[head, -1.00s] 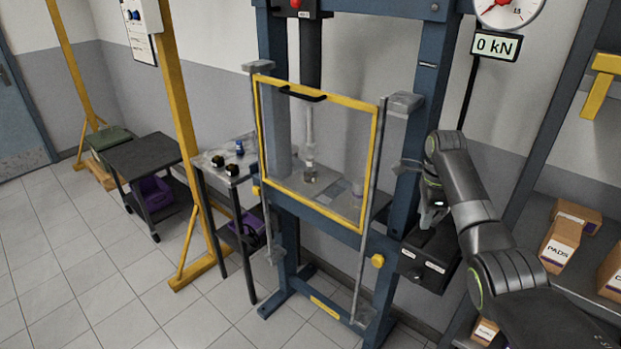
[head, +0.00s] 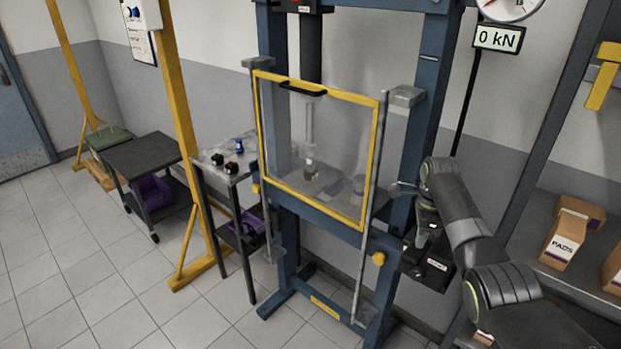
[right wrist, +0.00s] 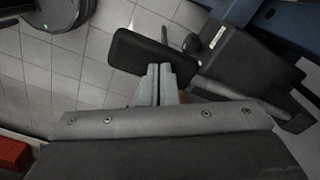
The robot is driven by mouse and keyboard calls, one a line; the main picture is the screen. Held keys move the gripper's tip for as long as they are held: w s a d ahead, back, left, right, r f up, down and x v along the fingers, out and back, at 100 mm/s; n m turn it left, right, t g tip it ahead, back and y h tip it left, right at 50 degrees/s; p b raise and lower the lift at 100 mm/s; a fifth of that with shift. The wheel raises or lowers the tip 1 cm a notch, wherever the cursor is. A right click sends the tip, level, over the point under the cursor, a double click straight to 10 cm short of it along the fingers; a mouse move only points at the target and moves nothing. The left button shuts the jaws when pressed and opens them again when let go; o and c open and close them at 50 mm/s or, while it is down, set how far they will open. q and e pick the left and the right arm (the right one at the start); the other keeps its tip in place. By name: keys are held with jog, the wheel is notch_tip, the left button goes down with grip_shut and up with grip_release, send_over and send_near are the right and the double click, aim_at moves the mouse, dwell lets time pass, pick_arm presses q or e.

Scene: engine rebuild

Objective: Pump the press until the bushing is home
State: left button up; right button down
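The blue press frame (head: 430,80) stands in the middle of the head view. Its yellow-edged clear guard (head: 371,150) is down across the front. Behind it the ram (head: 310,125) reaches down to a small dark and metallic part (head: 311,170), perhaps the bushing; how deep it sits cannot be told. The display (head: 498,38) reads 0 kN. My right gripper (head: 428,232) is at the black pump unit (head: 430,268) on the press's right side. In the right wrist view its fingers (right wrist: 159,68) are together, tips at a black pad (right wrist: 150,50). My left gripper is out of view.
A small table (head: 230,165) with several small parts stands left of the press, and a dark cart (head: 150,155) farther left. A shelf with cardboard boxes (head: 563,240) is at the right. The tiled floor at front left is clear.

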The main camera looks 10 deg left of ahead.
notch_tip(320, 180, down, 9)
jog(key=b, duration=0.5)
notch_tip(320, 180, up, 7)
jog(key=p, duration=0.7)
jog(key=shift+f, duration=0.1)
notch_tip(320, 180, up, 10)
jog(key=shift+p, duration=0.3)
